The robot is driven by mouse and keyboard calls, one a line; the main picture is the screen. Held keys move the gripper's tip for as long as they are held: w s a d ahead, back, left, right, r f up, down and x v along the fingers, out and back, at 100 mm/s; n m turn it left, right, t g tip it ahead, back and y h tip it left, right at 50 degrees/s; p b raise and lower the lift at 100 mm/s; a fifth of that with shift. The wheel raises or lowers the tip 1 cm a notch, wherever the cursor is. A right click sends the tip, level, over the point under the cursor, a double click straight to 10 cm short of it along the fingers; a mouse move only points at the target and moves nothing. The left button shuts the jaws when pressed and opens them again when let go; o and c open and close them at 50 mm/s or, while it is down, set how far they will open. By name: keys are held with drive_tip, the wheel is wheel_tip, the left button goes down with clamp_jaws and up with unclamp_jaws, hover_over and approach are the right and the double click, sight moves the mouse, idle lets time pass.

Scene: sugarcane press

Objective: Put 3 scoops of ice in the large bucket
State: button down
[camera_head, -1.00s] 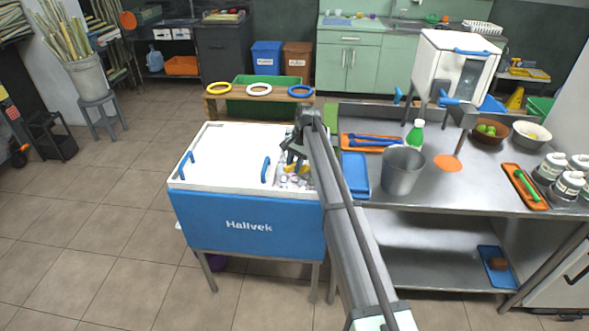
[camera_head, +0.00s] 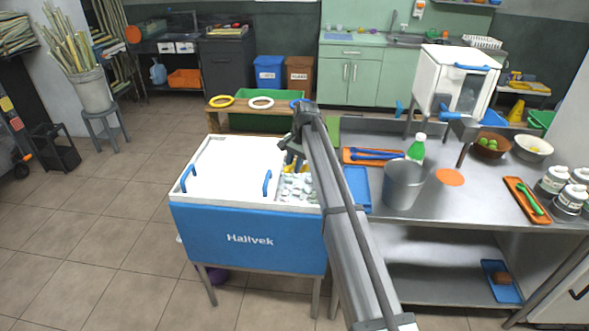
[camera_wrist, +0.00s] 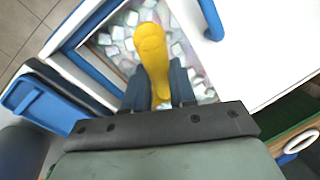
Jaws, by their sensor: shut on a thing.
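My gripper (camera_wrist: 160,88) is shut on a yellow scoop (camera_wrist: 151,55), which points away from the fingers over the ice in the wrist view. The ice (camera_wrist: 118,52) is pale cubes in the open section of the blue and white chest (camera_head: 248,240). In the head view my gripper (camera_head: 291,158) is above the back of that opening, with the ice (camera_head: 300,188) below it. The scoop is mostly hidden there, and I cannot tell whether it holds ice. A grey metal bucket (camera_head: 403,187) stands upright on the steel table to the right; its inside bottom is hidden.
The white lid (camera_head: 232,170) with blue handles covers the chest's left part. A blue tray (camera_head: 356,187) lies between chest and bucket.

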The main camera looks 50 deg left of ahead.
sight(289, 167)
drive_tip(key=shift+s+d+r, duration=0.1)
drive_tip(key=shift+s+r, duration=0.1)
drive_tip(key=shift+r, duration=0.85)
drive_tip(key=shift+s+d+r+t, duration=0.2)
drive_tip(key=shift+s+d+t, duration=0.05)
drive_tip(key=shift+s+t, duration=0.15)
drive_tip(key=shift+s+d+r+t, duration=0.2)
drive_tip(key=shift+s+t, duration=0.1)
drive_tip(key=shift+s, duration=0.1)
drive_tip(key=shift+s+d+r+t+y, duration=0.35)
drive_tip(key=shift+s+r+t+y, duration=0.3)
drive_tip(key=shift+s+t, duration=0.2)
drive_tip(key=c, duration=1.5)
unclamp_jaws()
clamp_jaws()
